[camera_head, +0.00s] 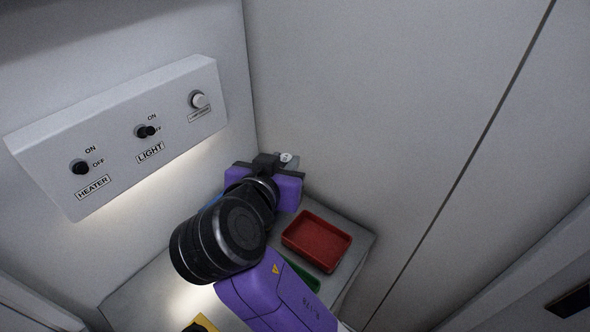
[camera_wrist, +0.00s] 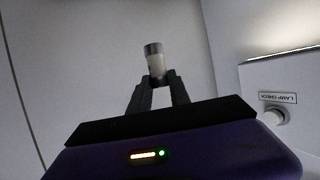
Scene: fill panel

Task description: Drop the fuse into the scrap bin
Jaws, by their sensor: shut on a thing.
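A small cylindrical fuse with a pale body and a metal cap (camera_wrist: 153,62) stands between my gripper's fingertips in the wrist view. My gripper (camera_wrist: 158,84) is shut on it. In the head view, my gripper (camera_head: 278,159) is near the back corner, above the far end of the shelf, and a small pale bit of the fuse (camera_head: 287,157) shows at the fingers. A red tray (camera_head: 317,240) lies on the shelf to the right of and below the gripper. A green tray (camera_head: 302,274) is mostly hidden behind my arm. I cannot tell which container is the scrap bin.
A wall panel (camera_head: 120,135) at the left carries heater and light switches and a pale lamp check button (camera_head: 199,100). The button also shows in the wrist view (camera_wrist: 273,117). A yellow item (camera_head: 205,322) is partly hidden by my arm. Walls close in the shelf's back corner.

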